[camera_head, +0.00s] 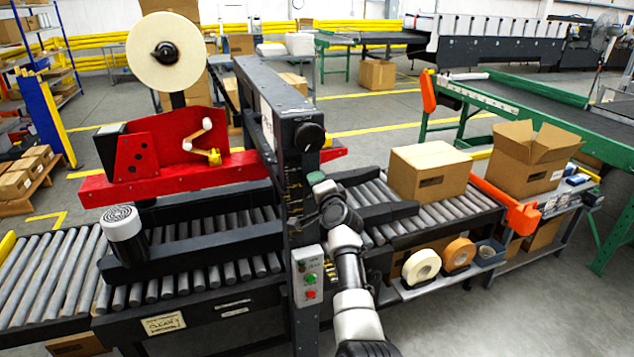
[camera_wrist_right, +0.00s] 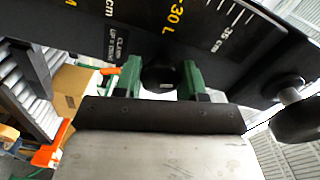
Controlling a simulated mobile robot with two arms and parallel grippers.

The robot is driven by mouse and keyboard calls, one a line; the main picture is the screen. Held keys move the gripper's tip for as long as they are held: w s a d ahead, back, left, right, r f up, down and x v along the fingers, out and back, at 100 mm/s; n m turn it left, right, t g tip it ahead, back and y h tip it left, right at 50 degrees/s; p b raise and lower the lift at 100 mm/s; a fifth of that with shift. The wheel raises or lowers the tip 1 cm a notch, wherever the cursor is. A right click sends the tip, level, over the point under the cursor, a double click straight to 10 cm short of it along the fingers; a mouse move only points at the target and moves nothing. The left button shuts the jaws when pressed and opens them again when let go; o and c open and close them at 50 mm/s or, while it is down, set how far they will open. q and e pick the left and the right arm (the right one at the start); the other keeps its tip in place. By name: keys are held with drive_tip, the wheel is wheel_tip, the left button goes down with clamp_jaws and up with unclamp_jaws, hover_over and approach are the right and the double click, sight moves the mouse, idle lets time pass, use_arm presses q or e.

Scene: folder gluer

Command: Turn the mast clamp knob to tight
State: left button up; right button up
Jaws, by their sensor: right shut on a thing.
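The mast (camera_head: 297,190) stands upright in the middle of the head view, a dark post with a scale. My right gripper (camera_head: 318,182) is at the mast's right side. In the right wrist view its green fingers (camera_wrist_right: 160,82) stand either side of a round black knob (camera_wrist_right: 160,75) on the mast face, shut on it. A label that seems to read "CLAMP" is beside this knob, so I take it as the mast clamp knob. The fingers and wrist hide it in the head view. Its turn position cannot be told. My left gripper is not in view.
Another black knob (camera_head: 310,137) sits high on the mast. The red tape head (camera_head: 165,150) is left of the mast. A closed carton (camera_head: 428,172) rests on the rollers at right. A push-button box (camera_head: 307,276) is below my right wrist.

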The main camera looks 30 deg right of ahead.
drive_tip(key=shift+f+m+p, duration=0.1)
drive_tip(key=shift+m+p, duration=0.3)
drive_tip(key=shift+m, duration=1.1)
drive_tip(key=o, duration=0.9)
drive_tip(key=v, duration=1)
drive_tip(key=shift+s+b, duration=0.4)
drive_tip(key=shift+f, duration=0.1)
